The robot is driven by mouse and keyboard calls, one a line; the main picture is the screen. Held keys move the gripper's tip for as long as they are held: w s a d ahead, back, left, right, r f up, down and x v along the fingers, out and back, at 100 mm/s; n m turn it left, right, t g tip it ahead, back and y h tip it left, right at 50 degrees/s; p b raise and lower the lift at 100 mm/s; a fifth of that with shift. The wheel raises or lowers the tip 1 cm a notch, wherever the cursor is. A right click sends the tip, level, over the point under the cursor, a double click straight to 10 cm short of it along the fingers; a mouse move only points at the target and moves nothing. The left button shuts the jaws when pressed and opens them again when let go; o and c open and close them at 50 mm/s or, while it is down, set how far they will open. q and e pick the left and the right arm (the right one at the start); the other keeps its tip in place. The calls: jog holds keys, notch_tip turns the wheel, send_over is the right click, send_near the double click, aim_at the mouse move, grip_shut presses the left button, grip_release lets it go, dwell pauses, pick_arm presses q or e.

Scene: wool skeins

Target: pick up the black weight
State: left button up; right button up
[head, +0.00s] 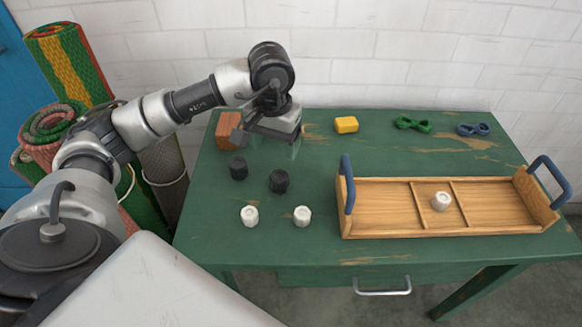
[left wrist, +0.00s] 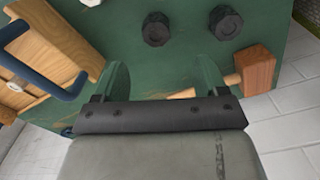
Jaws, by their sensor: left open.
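Two black weights stand on the green table (head: 380,150). One (head: 237,168) is near the wooden block and also shows in the left wrist view (left wrist: 225,22). The other (head: 279,181) is a little to its right and nearer the front; it also shows in the left wrist view (left wrist: 156,29). My left gripper (head: 282,138) is over the back left of the table, behind both black weights. In the left wrist view its two fingers (left wrist: 162,78) are spread with nothing between them, and both weights lie beyond the fingertips. My right gripper does not show.
Two white weights (head: 249,216) (head: 302,216) stand in front. A wooden tray (head: 375,229) with blue handles holds a white weight (head: 440,201) in its middle compartment.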

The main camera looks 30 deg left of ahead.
aim_at(278, 178)
pick_arm(q)
jog(key=f, duration=0.4)
jog(key=shift+s, duration=0.35)
jog(key=shift+f, duration=0.65)
jog(key=f, duration=0.4)
jog(key=shift+w+d+f+b, duration=0.15)
jog(key=shift+d+f+b, duration=0.05)
jog(key=shift+d+b, duration=0.15)
jog(key=shift+f, duration=0.3)
jog(key=c, duration=1.2)
jog(key=shift+c, duration=0.3)
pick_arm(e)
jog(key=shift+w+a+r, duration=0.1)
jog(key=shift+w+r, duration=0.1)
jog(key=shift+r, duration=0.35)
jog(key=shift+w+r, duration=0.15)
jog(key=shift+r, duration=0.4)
pick_arm(q)
jog(key=shift+w+r, duration=0.1)
jog(key=shift+r, duration=0.05)
